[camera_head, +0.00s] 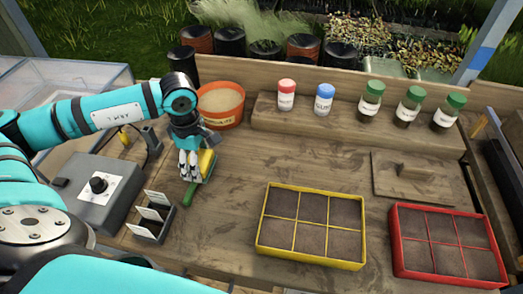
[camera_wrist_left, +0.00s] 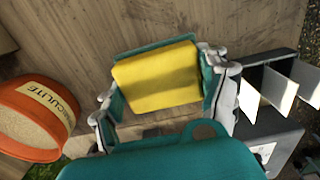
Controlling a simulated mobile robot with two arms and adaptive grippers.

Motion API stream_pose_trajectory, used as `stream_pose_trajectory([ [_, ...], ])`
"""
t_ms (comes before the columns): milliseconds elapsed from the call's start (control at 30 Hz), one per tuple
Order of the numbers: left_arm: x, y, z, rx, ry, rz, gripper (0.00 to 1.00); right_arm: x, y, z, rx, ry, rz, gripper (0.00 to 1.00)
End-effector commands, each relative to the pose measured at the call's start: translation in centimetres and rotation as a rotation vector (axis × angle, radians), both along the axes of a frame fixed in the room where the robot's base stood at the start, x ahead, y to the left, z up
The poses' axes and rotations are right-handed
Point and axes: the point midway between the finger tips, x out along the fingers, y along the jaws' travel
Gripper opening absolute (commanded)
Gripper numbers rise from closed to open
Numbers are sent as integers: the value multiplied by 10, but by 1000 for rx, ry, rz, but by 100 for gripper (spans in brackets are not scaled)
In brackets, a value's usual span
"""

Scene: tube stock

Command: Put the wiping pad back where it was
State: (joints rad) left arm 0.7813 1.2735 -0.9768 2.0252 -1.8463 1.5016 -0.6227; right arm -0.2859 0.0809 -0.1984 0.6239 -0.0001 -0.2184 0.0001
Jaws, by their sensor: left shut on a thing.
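My left gripper (camera_head: 193,164) reaches down over the left-middle of the wooden table. It is shut on a yellow wiping pad (camera_head: 207,162), which shows beside the white fingers. In the left wrist view the pad (camera_wrist_left: 158,77) lies between the two fingers, its yellow face clear and teal-green edges around it. A small green piece (camera_head: 189,196) shows just below the fingers; I cannot tell whether it belongs to the pad. I cannot tell whether the pad touches the table. My right gripper is not in view.
An orange vermiculite pot (camera_head: 234,119) stands close behind the gripper. A card holder (camera_head: 140,230) and a grey dial box (camera_head: 95,186) stand left. A yellow tray (camera_head: 310,261) and a red tray (camera_head: 395,238) are right. Capped bottles stand on the back ledge (camera_head: 340,133). The table centre is clear.

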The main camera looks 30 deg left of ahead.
Motion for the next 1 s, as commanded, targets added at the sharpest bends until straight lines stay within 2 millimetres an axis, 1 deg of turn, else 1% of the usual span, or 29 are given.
stream_pose_trajectory([
  [33,0,0,-5,1,1,0,45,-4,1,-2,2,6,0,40],
  [167,10,-8,-7,-4,-1,-3,45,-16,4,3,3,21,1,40],
  [267,28,-22,-6,-6,-1,-4,45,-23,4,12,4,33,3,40],
  [333,44,-33,-7,-5,-1,-4,45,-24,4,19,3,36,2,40],
  [600,101,-74,-15,-3,0,-3,45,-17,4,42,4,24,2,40],
  [700,117,-85,-18,-1,1,-1,45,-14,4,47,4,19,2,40],
  [833,128,-92,-21,1,0,-1,45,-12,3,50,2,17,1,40],
  [933,130,-93,-26,1,2,-1,45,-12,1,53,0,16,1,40],
  [1000,129,-93,-35,2,6,0,45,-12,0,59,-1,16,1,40],
])
